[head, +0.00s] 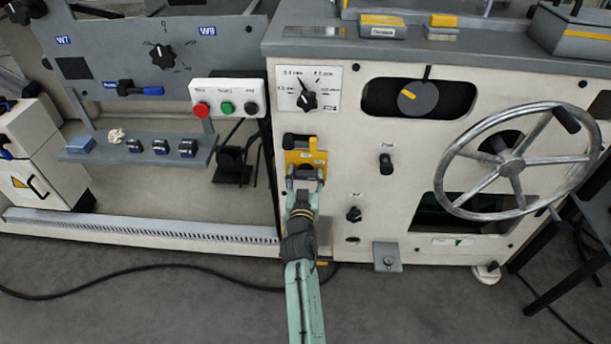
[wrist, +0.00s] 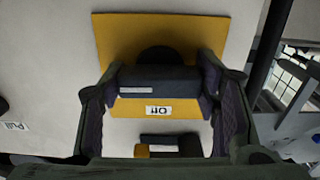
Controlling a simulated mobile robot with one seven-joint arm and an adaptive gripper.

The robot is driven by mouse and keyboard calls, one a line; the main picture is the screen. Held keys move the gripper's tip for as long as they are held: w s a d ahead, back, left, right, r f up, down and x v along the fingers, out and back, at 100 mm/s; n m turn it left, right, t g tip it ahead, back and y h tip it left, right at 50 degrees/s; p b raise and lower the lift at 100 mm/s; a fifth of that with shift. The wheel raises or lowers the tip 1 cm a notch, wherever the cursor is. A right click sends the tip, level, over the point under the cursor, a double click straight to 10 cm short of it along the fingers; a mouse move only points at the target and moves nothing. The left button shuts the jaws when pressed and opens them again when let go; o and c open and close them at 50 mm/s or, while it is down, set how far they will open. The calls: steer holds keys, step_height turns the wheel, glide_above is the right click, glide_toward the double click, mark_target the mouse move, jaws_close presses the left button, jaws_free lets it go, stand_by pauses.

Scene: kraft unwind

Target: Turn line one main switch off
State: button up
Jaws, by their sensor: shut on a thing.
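The main switch is a dark rotary handle (wrist: 155,84) on a yellow plate (wrist: 120,30), seen in the wrist view. The handle lies level across that picture, with a white mark toward its left end. An "Off" label (wrist: 158,110) reads upside down just below the handle there. My gripper (wrist: 160,88) has one finger at each end of the handle and is shut on it. In the head view the yellow plate (head: 304,142) is on the cream machine front, and my gripper (head: 305,177) reaches it from below, hiding most of the handle.
Above the plate is a black selector knob (head: 307,100). A button box (head: 227,107) with red, green and black buttons is up and left. A large handwheel (head: 515,162) stands out at the right. A black knob (head: 354,214) sits low to the right of my arm.

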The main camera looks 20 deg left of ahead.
steer(key=n, duration=0.4)
steer(key=shift+r+p, duration=0.1)
steer(key=shift+p, duration=0.3)
steer(key=n+p, duration=0.1)
steer(key=n, duration=0.3)
steer(key=shift+n, duration=0.3)
steer(key=n+p, duration=0.1)
steer(key=n, duration=0.3)
steer(key=shift+n+p, duration=0.9)
steer(key=shift+n, duration=1.6)
steer(key=o, duration=1.2)
steer(key=shift+c, duration=0.2)
